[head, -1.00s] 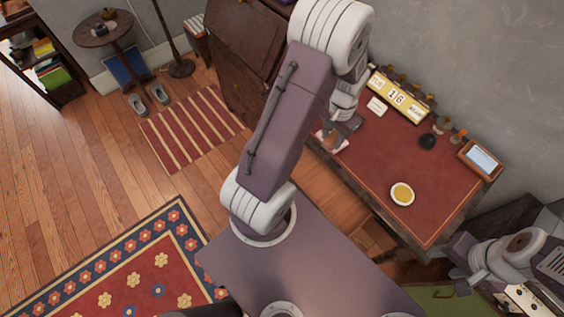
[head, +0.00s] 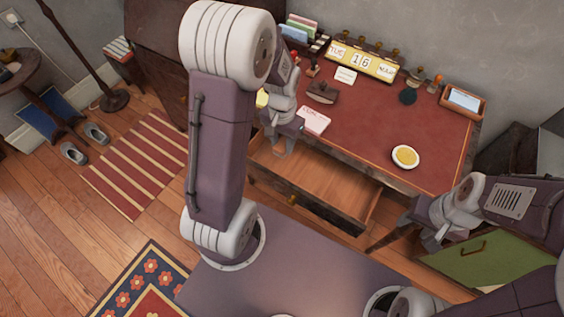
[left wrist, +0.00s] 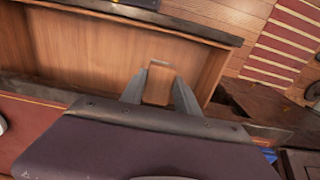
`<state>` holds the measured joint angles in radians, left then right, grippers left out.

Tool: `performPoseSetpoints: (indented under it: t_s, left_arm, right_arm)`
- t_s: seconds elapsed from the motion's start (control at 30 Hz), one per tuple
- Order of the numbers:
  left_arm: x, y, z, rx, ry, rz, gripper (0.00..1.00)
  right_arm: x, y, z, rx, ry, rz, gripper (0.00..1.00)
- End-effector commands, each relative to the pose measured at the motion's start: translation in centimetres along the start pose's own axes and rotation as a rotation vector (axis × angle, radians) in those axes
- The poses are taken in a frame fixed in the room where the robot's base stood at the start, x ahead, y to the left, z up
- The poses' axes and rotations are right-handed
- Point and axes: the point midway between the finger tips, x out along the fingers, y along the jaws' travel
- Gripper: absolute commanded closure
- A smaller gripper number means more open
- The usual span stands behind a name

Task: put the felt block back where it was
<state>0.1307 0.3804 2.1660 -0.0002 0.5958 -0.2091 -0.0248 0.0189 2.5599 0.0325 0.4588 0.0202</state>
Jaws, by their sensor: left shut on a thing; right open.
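My left gripper (head: 284,146) is shut on a small brown block, seen between the two fingers in the left wrist view (left wrist: 158,84). I take this to be the felt block; its felt side cannot be made out. The gripper is over the left part of the open desk drawer (head: 328,186), whose wooden inside also shows in the left wrist view (left wrist: 80,55). I cannot tell whether the block touches the drawer floor. My right gripper (head: 424,236) is open and empty, low in front of the desk's right side.
The red desk top (head: 370,120) holds a pink-lettered card (head: 314,120), a dark brown blotter-like object (head: 322,92), a yellow dish (head: 405,157), a date calendar (head: 361,62), stamps, and a framed tablet-like tray (head: 463,100). The desk top's middle is clear.

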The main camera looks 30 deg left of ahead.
Motion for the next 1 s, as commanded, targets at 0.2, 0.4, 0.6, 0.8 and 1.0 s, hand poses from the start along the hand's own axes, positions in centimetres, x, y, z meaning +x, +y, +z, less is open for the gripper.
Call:
performPoseSetpoints:
  t_s: [0.2, 0.4, 0.6, 0.8, 1.0]
  left_arm:
    - [4.3, 0.0, 0.0, 0.000, 0.000, 0.000, 1.00]
    - [5.4, 0.0, 0.0, 0.000, -0.001, 0.000, 1.00]
    - [8.9, 0.0, 0.0, 0.000, -0.001, 0.000, 1.00]
    - [9.0, 0.0, -0.1, 0.000, 0.002, 0.000, 1.00]
    - [9.4, 0.0, 0.0, 0.000, 0.001, 0.000, 1.00]
  right_arm:
    - [1.4, 0.0, 0.1, 0.000, 0.000, 0.000, 0.52]
    - [1.7, 0.0, 0.2, 0.000, 0.000, 0.000, 0.52]
    - [2.8, 0.1, 0.3, 0.000, 0.000, 0.000, 0.52]
    - [2.7, 0.1, 0.3, 0.000, 0.000, 0.000, 0.52]
    - [3.0, 0.1, 0.3, 0.000, 0.000, 0.000, 0.52]
